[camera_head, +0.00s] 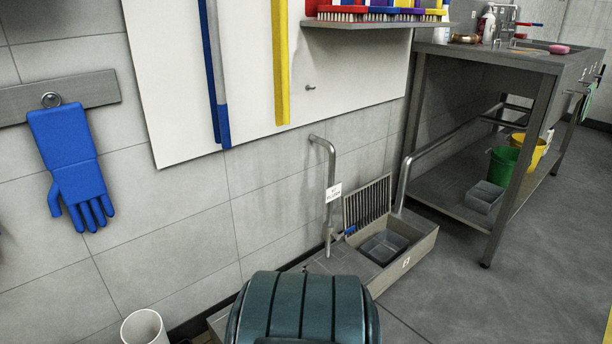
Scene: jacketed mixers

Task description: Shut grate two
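The grate (368,205) is a dark slatted panel in a light frame. It stands raised, nearly upright, along the back edge of a low metal drain box (412,249) on the floor by the wall. The box's front bears a small white label (406,263) that looks like a 2. The box is open on top, and a grey basket (383,246) sits inside it. Neither of my grippers is in view.
A bent pipe (330,190) with a white tag stands just left of the grate, and another pipe (403,185) rises at its right. A steel table (490,150) stands at the right. A white cylinder (145,328) is at lower left. Floor at the right front is clear.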

